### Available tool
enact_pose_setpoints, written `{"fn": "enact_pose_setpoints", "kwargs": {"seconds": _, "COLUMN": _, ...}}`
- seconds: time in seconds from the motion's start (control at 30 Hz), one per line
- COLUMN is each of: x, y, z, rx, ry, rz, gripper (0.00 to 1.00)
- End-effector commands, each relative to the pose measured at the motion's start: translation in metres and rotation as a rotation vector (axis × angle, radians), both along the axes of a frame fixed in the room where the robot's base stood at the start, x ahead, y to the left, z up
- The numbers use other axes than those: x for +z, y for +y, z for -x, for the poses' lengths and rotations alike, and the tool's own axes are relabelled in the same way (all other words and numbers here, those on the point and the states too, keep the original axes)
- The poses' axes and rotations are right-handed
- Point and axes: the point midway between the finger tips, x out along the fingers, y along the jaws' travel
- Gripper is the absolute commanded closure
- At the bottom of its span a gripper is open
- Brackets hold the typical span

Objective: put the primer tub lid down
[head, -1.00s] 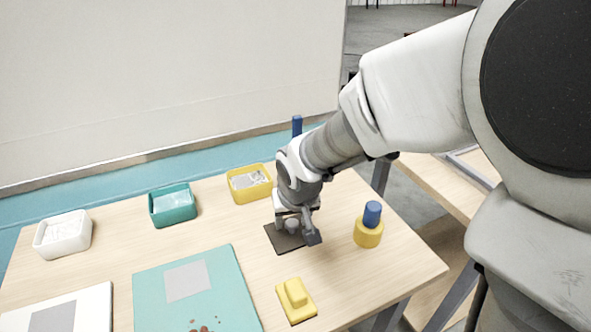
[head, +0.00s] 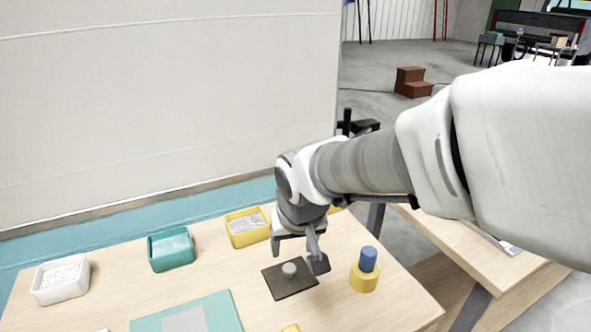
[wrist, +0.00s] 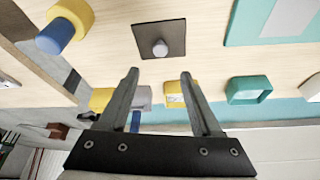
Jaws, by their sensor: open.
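A dark brown square lid with a grey round knob, which I take for the primer tub lid (head: 279,283), lies flat on the wooden table. It also shows in the wrist view (wrist: 148,46), ahead of the fingertips. My gripper (head: 298,259) is open and empty just above the lid. In the wrist view the two fingers (wrist: 159,75) stand wide apart, and the knob lies beyond their tips, clear of both. Whether anything lies under the lid is hidden.
Right of the lid stands a yellow round piece (head: 364,280) with a blue cylinder (head: 368,258). White (head: 45,296), teal (head: 172,261) and yellow (head: 236,241) bins line the far side. A teal board (head: 158,325) lies at front left. Bare table surrounds the lid.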

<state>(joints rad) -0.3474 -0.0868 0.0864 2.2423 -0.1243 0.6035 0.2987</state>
Motion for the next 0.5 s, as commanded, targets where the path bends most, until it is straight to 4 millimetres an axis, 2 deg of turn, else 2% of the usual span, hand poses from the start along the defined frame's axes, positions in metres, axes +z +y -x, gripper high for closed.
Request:
{"fn": "enact_pose_setpoints", "kwargs": {"seconds": 0.03, "x": 0.008, "y": 0.000, "z": 0.002, "rx": -0.001, "ry": -0.002, "rz": -0.001, "gripper": 0.35}}
{"fn": "enact_pose_setpoints", "kwargs": {"seconds": 0.17, "x": 0.016, "y": -0.003, "z": 0.006, "rx": -0.004, "ry": -0.001, "rz": -0.001, "gripper": 0.35}}
{"fn": "enact_pose_setpoints", "kwargs": {"seconds": 0.27, "x": 0.023, "y": -0.013, "z": 0.011, "rx": -0.017, "ry": -0.008, "rz": 0.000, "gripper": 0.35}}
{"fn": "enact_pose_setpoints", "kwargs": {"seconds": 0.37, "x": 0.034, "y": -0.035, "z": 0.020, "rx": -0.046, "ry": -0.022, "rz": 0.001, "gripper": 0.35}}
{"fn": "enact_pose_setpoints", "kwargs": {"seconds": 0.5, "x": 0.051, "y": -0.072, "z": 0.044, "rx": -0.098, "ry": -0.043, "rz": 0.002, "gripper": 0.35}}
